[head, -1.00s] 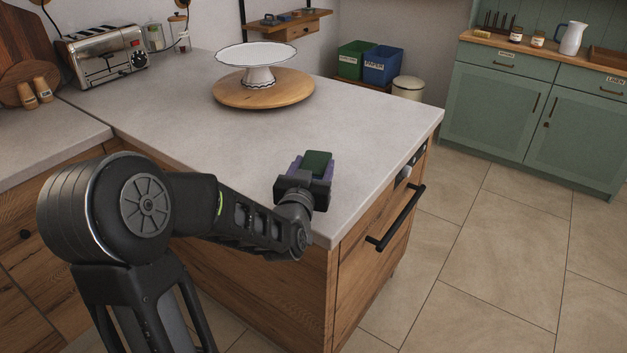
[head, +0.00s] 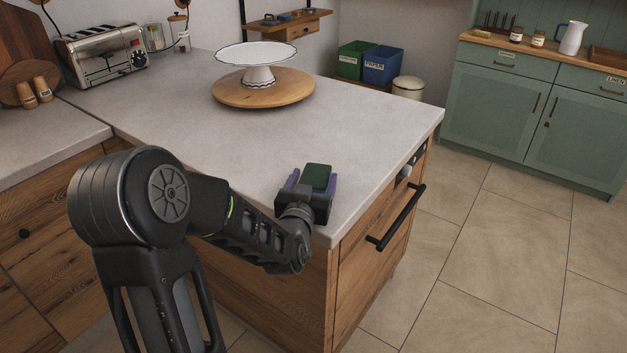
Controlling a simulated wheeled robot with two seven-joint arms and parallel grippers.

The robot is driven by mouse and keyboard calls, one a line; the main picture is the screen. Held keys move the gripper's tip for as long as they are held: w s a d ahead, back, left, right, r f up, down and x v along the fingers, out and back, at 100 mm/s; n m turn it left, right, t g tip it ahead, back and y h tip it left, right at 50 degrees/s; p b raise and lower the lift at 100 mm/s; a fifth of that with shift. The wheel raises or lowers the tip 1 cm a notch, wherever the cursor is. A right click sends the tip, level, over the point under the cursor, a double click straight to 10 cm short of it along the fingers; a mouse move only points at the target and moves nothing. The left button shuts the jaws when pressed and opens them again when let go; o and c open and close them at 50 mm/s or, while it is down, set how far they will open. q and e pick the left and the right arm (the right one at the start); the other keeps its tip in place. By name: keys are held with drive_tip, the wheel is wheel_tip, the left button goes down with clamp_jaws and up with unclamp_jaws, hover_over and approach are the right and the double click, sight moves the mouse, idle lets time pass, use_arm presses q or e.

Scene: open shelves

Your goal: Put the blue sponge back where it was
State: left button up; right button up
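My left gripper (head: 311,186) is over the near right corner of the pale island worktop (head: 355,165). Its fingers hold a small block with a dark green top, which I take to be the blue sponge (head: 318,176). Bluish-purple shows along both sides of the green top, and I cannot tell how much of that is finger and how much is sponge. The block's underside is hidden, so I cannot tell whether it touches the worktop. My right gripper is not in view.
A white cake stand (head: 257,58) on a round wooden board (head: 263,92) stands farther back on the worktop. A toaster (head: 104,55) is at the back left. Green and blue bins (head: 382,66) stand beyond. The worktop between gripper and board is clear.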

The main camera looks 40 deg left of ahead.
use_arm(q)
drive_tip(key=shift+o, duration=0.8)
drive_tip(key=shift+r, duration=0.2)
drive_tip(key=shift+v, duration=1.15)
drive_tip(key=s+b, duration=0.1)
drive_tip(key=b, duration=0.1)
drive_tip(key=s+d+b, duration=0.1)
drive_tip(key=b, duration=0.1)
drive_tip(key=s+b, duration=0.1)
drive_tip(key=b, duration=0.1)
drive_tip(key=shift+s+d+f, duration=0.15)
drive_tip(key=shift+d+f, duration=0.1)
drive_tip(key=shift+f, duration=0.1)
drive_tip(key=b+v, duration=0.3)
drive_tip(key=b, duration=0.8)
drive_tip(key=shift+s+d+r+p, duration=0.2)
drive_tip(key=shift+s+r, duration=0.05)
drive_tip(key=shift+s, duration=0.25)
drive_tip(key=shift+s+d+r+p, duration=0.15)
drive_tip(key=shift+s+d+r, duration=0.1)
drive_tip(key=shift+s, duration=0.3)
drive_tip(key=shift+s+d, duration=0.15)
drive_tip(key=shift+s, duration=0.2)
drive_tip(key=shift+f, duration=0.15)
